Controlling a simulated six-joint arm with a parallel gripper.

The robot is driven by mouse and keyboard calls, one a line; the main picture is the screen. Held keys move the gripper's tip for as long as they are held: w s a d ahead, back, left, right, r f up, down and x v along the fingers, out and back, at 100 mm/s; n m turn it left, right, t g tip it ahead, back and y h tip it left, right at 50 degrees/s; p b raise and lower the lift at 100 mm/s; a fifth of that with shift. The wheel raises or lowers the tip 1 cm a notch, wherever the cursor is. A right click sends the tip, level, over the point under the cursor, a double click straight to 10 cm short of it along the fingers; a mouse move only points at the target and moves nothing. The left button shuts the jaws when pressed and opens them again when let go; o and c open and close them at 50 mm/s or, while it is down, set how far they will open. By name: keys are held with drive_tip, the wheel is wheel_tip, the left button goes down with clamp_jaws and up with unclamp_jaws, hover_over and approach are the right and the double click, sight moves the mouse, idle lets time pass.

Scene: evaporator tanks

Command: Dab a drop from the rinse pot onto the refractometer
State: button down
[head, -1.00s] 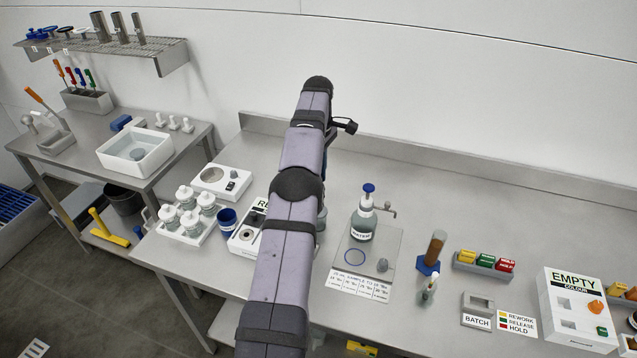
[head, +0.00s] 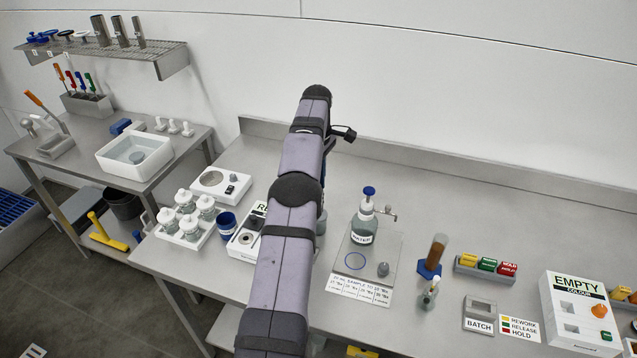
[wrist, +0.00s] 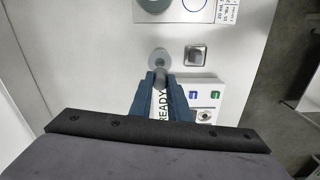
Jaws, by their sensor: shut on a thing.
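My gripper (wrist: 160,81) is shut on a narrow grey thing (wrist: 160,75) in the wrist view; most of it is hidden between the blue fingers. Just beyond its tip is a round, pale grey thing (wrist: 158,56). I cannot tell whether that is the rinse pot, or whether the two touch. In the head view the refractometer (head: 240,247) is partly hidden by my arm, and the gripper is hidden too.
A water bottle (head: 362,228) stands on a grey plate (head: 392,246) right of my arm. A blue cup (head: 226,222) and a tray of white-lidded jars (head: 190,239) stand left of the refractometer. The back middle of the bench (head: 440,215) is clear.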

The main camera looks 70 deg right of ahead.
drive_tip(key=w+a+n+p, duration=0.4)
drive_tip(key=w+a+n, duration=0.2)
drive_tip(key=w+a, duration=0.8)
drive_tip(key=w, duration=0.3)
drive_tip(key=shift+w+f+p, duration=0.15)
drive_tip(key=shift+f+p, duration=0.15)
drive_tip(key=shift+f, duration=0.1)
drive_tip(key=shift+f+b, duration=0.6)
drive_tip(key=shift+f, duration=1)
drive_tip(key=shift+r+p, duration=1.4)
drive_tip(key=shift+r, duration=0.25)
